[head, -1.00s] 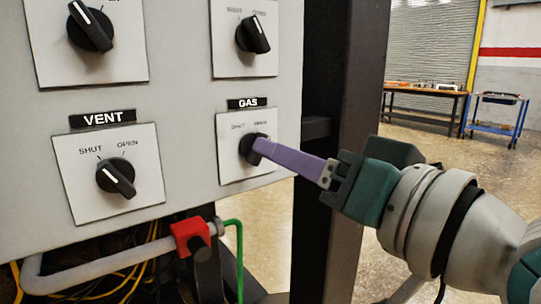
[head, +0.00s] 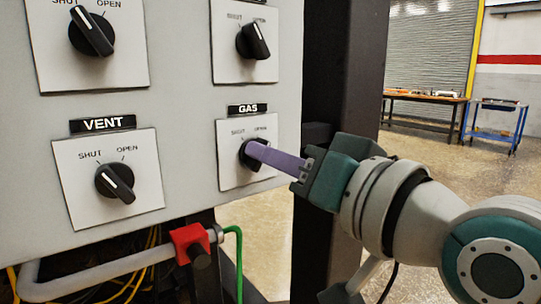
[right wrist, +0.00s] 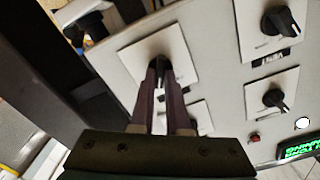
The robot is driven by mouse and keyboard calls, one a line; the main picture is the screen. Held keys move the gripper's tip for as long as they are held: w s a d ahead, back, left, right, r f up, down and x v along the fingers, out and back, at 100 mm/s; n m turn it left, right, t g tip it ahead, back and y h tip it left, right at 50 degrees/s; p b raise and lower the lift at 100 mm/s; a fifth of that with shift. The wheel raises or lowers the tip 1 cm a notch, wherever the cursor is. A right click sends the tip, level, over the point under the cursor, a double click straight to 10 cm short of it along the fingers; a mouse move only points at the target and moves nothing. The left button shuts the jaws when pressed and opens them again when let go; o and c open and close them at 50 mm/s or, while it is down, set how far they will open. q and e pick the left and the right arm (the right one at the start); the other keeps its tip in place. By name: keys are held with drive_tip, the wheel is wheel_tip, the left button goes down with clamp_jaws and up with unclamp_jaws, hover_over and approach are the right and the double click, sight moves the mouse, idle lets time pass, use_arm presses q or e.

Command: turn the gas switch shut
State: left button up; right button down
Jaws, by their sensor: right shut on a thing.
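The gas switch (head: 245,157) is a black rotary knob on a white plate, under the GAS label (head: 248,109), at the right of the grey panel. SHUT and OPEN are printed above it. My right gripper (head: 255,150) has its purple fingers on the knob and hides part of it, so its exact pointing is hard to read. In the right wrist view the fingers (right wrist: 160,68) close around the black knob (right wrist: 160,76). My left gripper is not in view.
The vent switch (head: 115,182) is to the left, with two more knobs above. A red valve handle (head: 191,243) on a grey pipe and a green hose (head: 239,262) sit below the panel. A dark post (head: 335,100) stands just right of the panel, behind my gripper.

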drive_tip(key=shift+n, duration=0.3)
idle(0.4)
drive_tip(key=shift+s+a+n+p, duration=0.1)
drive_tip(key=shift+n+p, duration=1.2)
drive_tip(key=shift+n, duration=1.5)
drive_tip(key=shift+s+a+n+p, duration=0.1)
drive_tip(key=shift+n+p, duration=1.15)
drive_tip(key=shift+n, duration=1.55)
drive_tip(key=c, duration=0.9)
unclamp_jaws()
